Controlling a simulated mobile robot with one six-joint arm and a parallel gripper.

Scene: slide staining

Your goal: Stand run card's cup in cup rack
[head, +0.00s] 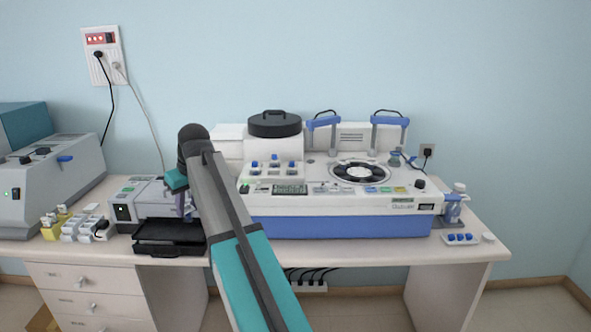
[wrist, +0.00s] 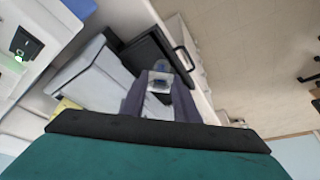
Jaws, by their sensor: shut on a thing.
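My gripper (wrist: 160,104) is shut on a small pale cup with blue on it (wrist: 161,78), which shows between and just beyond the fingertips in the wrist view. In the head view my gripper's fingers show only in part, low over the grey device and black tray at left. The held cup cannot be made out there. At the right end of the bench a small white rack (head: 461,239) holds several blue pieces; I cannot tell whether it is the cup rack. I cannot make out the run card.
A black tray (head: 168,234) sits at the bench's front edge, below my gripper; it also shows in the wrist view (wrist: 151,52). White blocks (head: 86,228) and a yellow one stand left of it. The large white and blue stainer (head: 340,226) fills the middle.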

